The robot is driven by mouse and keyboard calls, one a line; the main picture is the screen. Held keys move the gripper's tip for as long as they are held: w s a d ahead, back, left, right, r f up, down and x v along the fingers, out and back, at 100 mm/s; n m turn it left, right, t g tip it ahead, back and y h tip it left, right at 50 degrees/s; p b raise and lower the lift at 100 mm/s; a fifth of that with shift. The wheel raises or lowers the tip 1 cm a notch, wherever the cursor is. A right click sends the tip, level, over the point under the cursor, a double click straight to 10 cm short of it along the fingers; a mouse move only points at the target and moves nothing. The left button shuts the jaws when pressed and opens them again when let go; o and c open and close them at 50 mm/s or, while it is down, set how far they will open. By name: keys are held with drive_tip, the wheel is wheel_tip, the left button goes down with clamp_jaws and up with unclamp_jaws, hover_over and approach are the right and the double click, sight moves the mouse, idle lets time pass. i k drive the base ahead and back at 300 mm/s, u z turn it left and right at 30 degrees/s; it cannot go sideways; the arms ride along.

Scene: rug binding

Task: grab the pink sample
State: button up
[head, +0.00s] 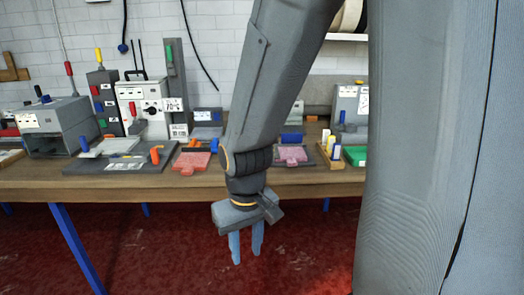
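A pink sample (292,155) lies on the workbench, to the right of my forearm in the head view. It is flat and sits on a dark base with a blue part behind it. A salmon-red flat piece (190,161) lies left of my arm; it is redder than the pink one. My gripper (246,250) hangs pointing down in front of the bench, lower in the picture than the bench top and apart from the pink sample. Its two blue-grey fingers have a gap between them and hold nothing.
The wooden workbench (200,184) has blue legs. A grey machine (56,127), a white control box (140,106), a small wooden tray of bottles (330,153) and a green piece (355,156) stand on it. The red floor (150,250) in front looks clear.

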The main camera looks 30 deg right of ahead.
sight(290, 154)
drive_tip(key=u, duration=0.05)
drive_tip(key=i, duration=0.7)
drive_tip(key=z, duration=0.6)
drive_tip(key=i, duration=0.55)
drive_tip(key=z, duration=0.35)
